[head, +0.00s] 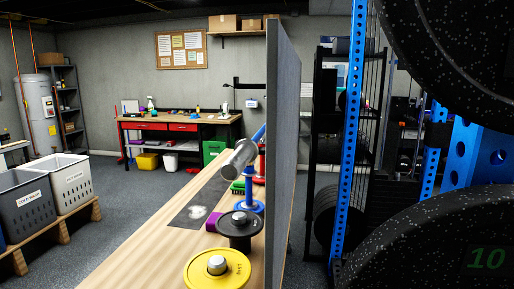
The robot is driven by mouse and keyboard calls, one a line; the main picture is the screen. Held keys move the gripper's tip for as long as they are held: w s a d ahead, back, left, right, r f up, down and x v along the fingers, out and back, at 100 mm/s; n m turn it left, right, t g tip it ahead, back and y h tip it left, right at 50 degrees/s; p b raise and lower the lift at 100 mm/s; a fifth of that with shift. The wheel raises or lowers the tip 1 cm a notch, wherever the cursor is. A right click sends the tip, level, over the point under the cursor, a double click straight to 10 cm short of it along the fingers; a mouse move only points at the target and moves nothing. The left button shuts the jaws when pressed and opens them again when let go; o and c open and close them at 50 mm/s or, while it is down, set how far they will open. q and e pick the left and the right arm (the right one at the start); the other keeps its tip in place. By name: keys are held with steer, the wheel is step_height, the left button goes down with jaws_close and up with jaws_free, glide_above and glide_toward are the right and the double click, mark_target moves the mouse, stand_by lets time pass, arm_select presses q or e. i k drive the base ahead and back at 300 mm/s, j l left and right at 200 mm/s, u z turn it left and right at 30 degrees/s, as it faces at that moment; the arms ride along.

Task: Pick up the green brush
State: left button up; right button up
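The green brush (237,186) appears as a small green piece with a dark underside on the wooden bench (143,256), near its far end and close to the grey upright panel. Neither of my grippers is in view.
The grey panel (282,140) closes off the bench's right side. Yellow (217,267) and black (238,226) weight plates, a purple block (213,222) and a silver cylinder (236,161) crowd the bench. A blue rack (350,130) stands right.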

mark_target(238, 186)
steer(key=i+j+u, duration=0.2)
steer(key=j+u, duration=0.25)
steer(key=i+j+u, duration=0.4)
steer(key=j, duration=0.2)
steer(key=i+j+u, duration=0.2)
steer(key=j+u, duration=0.25)
steer(key=i+j+u, duration=0.2)
steer(key=i+u, duration=0.2)
steer(key=i+j+u, duration=0.15)
steer(key=i+u, duration=0.3)
steer(key=i+z, duration=0.3)
steer(key=i, duration=0.15)
steer(key=i+j+z, duration=0.15)
steer(key=i+z, duration=0.2)
steer(key=i+l+z, duration=0.25)
steer(key=z, duration=0.2)
steer(key=i+z, duration=0.9)
steer(key=i+j+z, duration=0.2)
steer(key=i+z, duration=0.45)
steer(key=i, duration=0.35)
steer(key=i+j+z, duration=0.2)
steer(key=i, duration=0.4)
steer(key=i+j+z, duration=0.2)
steer(key=i, duration=0.35)
steer(key=l, duration=0.1)
